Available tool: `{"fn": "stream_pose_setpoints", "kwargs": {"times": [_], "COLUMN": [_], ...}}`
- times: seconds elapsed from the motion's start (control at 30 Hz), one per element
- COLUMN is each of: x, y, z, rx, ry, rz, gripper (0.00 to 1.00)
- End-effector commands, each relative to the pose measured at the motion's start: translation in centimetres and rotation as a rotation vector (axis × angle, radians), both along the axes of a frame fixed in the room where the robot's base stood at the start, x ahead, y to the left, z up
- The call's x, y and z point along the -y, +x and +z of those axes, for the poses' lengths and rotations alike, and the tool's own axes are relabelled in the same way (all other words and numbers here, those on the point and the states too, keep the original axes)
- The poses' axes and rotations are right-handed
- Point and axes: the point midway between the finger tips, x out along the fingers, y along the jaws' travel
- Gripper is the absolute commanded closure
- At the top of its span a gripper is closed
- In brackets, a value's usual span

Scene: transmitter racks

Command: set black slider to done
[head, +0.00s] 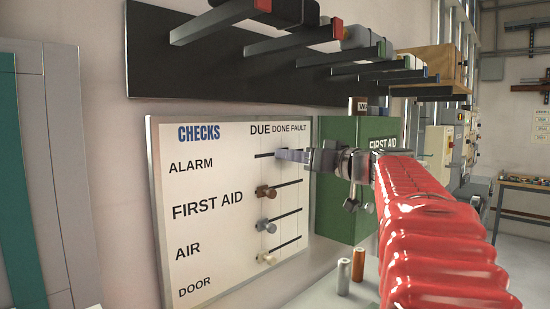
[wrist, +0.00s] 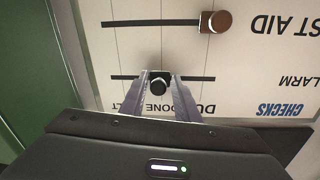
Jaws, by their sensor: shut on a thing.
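The CHECKS board (head: 235,205) is white, with DUE, DONE and FAULT headings and rows for ALARM, FIRST AID, AIR and DOOR. The black slider (wrist: 160,85) is on the ALARM row's slot, near the slot's middle and in line with the DONE heading, which appears upside down in the wrist view. My gripper (wrist: 160,86) is shut on this slider, a finger on each side. In the head view my gripper (head: 283,155) covers the slider, and only the slot's left end shows.
A brown slider (head: 265,191), a grey one (head: 266,225) and a cream one (head: 267,258) sit on the lower rows. A green first aid box (head: 345,200) stands right of the board. A black rail (head: 220,75) with protruding bars runs above. Two small cylinders (head: 343,276) stand below.

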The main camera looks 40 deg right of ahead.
Motion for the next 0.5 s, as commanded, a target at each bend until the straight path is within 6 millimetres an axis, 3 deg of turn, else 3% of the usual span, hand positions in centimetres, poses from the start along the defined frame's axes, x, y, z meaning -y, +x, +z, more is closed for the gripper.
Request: {"fn": "stream_pose_setpoints", "kwargs": {"times": [0.23, 0.27, 0.37, 0.5], "x": [-0.05, -0.06, -0.11, -0.16], "y": [0.13, 0.13, 0.15, 0.17], "z": [-0.09, -0.09, -0.09, -0.07], "rx": [-0.002, -0.002, -0.001, -0.001], "ry": [0.002, 0.002, 0.001, 0.001], "rz": [0.002, 0.003, 0.004, 0.005], "gripper": [1.00, 0.70, 0.63, 0.63]}}
